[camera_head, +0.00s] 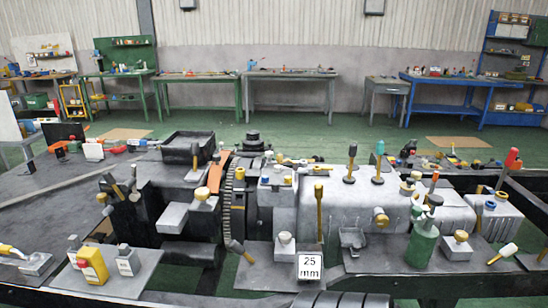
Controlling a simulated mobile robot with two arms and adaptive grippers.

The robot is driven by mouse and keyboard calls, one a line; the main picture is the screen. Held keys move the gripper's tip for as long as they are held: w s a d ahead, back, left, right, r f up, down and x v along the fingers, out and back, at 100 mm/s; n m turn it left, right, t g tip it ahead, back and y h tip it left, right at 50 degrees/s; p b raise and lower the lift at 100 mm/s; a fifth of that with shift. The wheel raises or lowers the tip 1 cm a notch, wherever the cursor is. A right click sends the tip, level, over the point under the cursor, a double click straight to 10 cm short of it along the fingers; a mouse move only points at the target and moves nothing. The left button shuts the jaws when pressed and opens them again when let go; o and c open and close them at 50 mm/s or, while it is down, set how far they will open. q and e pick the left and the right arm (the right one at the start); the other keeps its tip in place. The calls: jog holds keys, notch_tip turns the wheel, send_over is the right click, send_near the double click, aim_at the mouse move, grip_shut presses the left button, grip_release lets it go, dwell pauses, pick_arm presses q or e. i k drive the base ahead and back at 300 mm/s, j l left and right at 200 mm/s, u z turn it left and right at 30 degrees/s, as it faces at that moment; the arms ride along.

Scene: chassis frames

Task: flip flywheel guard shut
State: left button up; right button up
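A toothed flywheel ring (228,208) stands upright left of the middle, between a dark block on its left and the grey engine housing (340,205) on its right. An orange curved piece (217,173), which looks like the flywheel guard, is at the upper left side of the ring. It appears tilted up off the ring's top; its hinge is too small to tell. Neither of my grippers can be made out in the head view.
Upright handles and knobs crowd the engine top. A green bottle (422,243), a yellow box (92,265) and a "25 mm" sign (310,266) stand along the front. A dark plate (75,195) at left has bare room. Workbenches line the back wall.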

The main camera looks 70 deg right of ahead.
aim_at(219, 160)
jog(key=z, duration=1.85)
jog(key=i+l+z, duration=0.2)
jog(key=i+l, duration=0.2)
jog(key=l, duration=0.2)
jog(key=i+l+z, duration=0.25)
jog(key=i+l, duration=0.2)
jog(key=l, duration=0.1)
